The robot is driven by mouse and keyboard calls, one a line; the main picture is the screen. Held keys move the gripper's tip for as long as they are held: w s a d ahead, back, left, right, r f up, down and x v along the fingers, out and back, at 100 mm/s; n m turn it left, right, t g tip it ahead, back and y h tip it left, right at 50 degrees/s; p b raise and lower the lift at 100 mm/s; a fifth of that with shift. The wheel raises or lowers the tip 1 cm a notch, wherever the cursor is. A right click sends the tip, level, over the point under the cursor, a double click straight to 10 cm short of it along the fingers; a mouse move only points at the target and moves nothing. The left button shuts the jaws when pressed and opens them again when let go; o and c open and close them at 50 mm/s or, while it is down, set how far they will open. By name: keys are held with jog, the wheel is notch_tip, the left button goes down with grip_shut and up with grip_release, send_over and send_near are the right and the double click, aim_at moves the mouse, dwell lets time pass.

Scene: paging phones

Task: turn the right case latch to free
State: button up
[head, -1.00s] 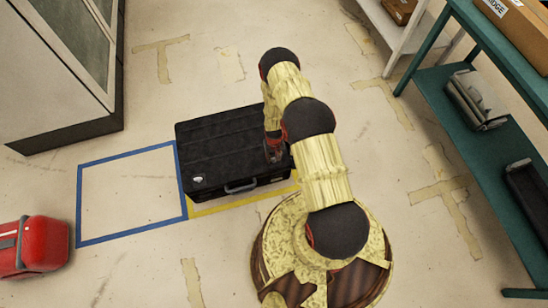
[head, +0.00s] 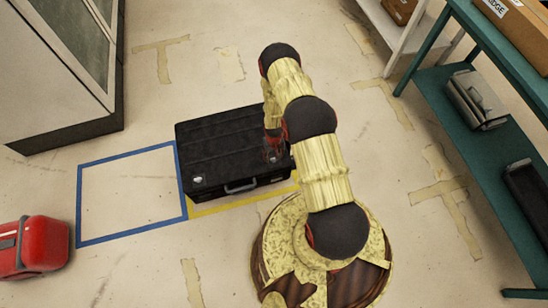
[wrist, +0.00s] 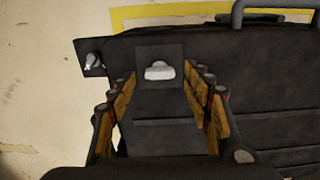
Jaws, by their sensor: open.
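The black case (head: 225,140) lies flat on the floor, and its dark lid fills much of the wrist view (wrist: 160,140). A silver latch (wrist: 159,71) sits on a dark square plate on the lid, left of the handle in the wrist view. My gripper (wrist: 160,88) is open above the lid, its two fingers spread on either side of this latch and apart from it. In the head view my gripper (head: 273,150) is over the case's right end. The other latch (head: 198,180) shows near the case's front left corner.
The case handle (head: 240,187) is at its front edge. A small silver fitting (wrist: 92,62) projects at the case's side. Blue tape (head: 130,158) outlines empty floor to the left, with a red case (head: 40,246) beyond. A teal shelf (head: 450,95) stands at right.

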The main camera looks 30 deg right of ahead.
aim_at(274, 159)
notch_tip(274, 159, up, 10)
jog(key=shift+r, duration=0.15)
dwell(0.3)
dwell(0.4)
